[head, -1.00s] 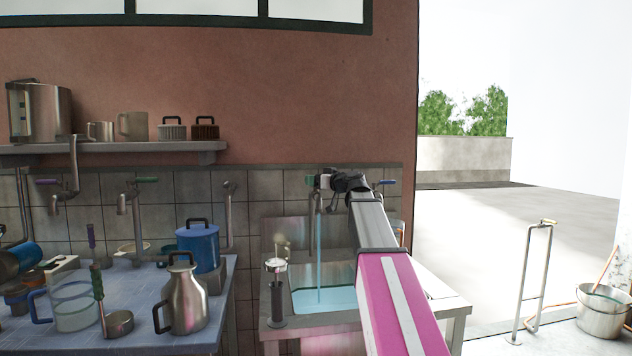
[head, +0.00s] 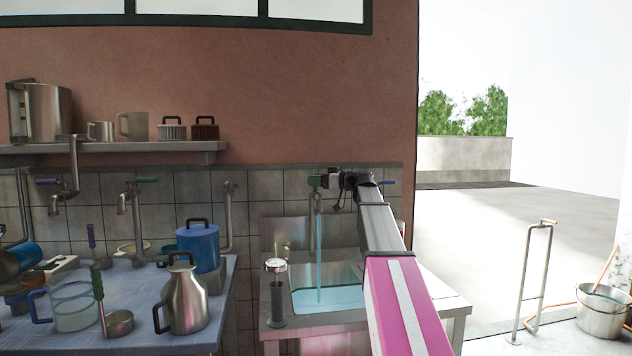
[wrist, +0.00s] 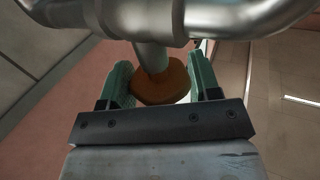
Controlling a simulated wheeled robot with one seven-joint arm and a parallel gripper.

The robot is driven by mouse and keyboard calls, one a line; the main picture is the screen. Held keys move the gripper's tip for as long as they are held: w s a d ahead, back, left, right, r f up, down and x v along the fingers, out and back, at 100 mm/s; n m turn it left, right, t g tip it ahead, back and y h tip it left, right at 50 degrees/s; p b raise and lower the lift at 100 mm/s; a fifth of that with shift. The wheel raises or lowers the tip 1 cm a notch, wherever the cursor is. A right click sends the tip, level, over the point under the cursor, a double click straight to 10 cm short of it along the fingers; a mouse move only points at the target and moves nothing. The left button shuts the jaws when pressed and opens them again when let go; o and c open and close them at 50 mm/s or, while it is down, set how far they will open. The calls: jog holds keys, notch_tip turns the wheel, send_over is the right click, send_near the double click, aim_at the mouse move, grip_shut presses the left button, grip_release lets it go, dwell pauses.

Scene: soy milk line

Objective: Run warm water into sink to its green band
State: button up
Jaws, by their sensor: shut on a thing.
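The sink (head: 285,322) is a metal basin below the tiled wall. Pale blue water (head: 335,299) covers its bottom, and a thin stream (head: 319,245) falls into it from a spout. I cannot make out a green band on the basin. My gripper (head: 335,181) is above the sink at the tap, partly hidden by my arm. In the wrist view, its green fingers (wrist: 162,82) are on either side of an orange-brown knob (wrist: 160,90) on a metal pipe (wrist: 140,18), and they are shut on it.
A blue tap handle (head: 387,182) shows just right of my gripper. A plunger-like metal fixture (head: 277,300) stands at the sink's left. The table (head: 140,340) at left holds a steel jug (head: 184,305), a blue pot (head: 199,247) and a glass pitcher (head: 75,308). Open floor lies at right.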

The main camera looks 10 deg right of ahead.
jog(key=o, duration=0.9)
jog(key=shift+d, duration=0.1)
jog(key=v, duration=1)
jog(key=shift+s+d, duration=0.25)
jog(key=shift+d, duration=0.05)
